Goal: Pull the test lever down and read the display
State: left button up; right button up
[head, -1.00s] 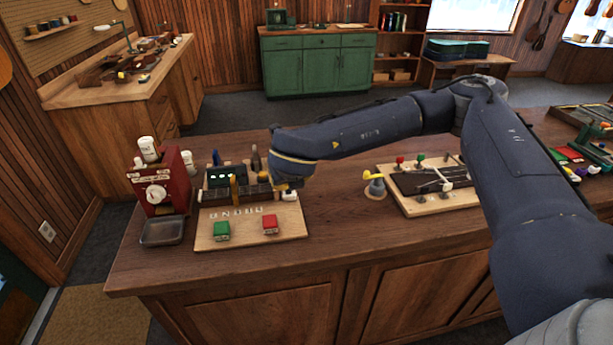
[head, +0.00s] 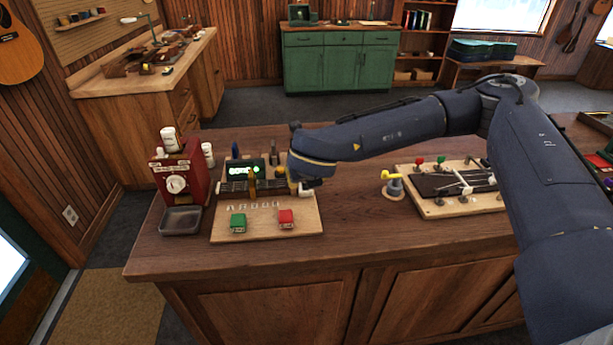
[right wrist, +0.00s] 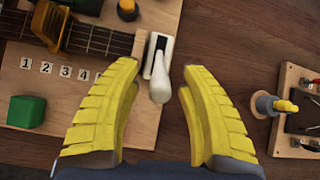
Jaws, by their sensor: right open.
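The test lever (right wrist: 161,78) is a white handle in a pale slotted plate at the right edge of a wooden board (head: 262,223). In the right wrist view its rounded end points toward me. My right gripper (right wrist: 158,80) is open, its yellow fingers on either side of the lever with gaps showing. In the head view my right wrist hides most of the lever. The display (head: 243,170) is a dark box with green lit characters at the board's back, too small to read. My left gripper is not in view.
A green block (head: 238,223) and a red block (head: 286,219) sit on the board's front. A red machine (head: 179,172) and a grey tray (head: 181,220) stand at left. A yellow-topped knob (head: 392,180) and another board (head: 432,207) lie right, with bare counter between.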

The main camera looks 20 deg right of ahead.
jog(key=v, duration=1.2)
jog(key=shift+a, duration=0.1)
dwell(0.4)
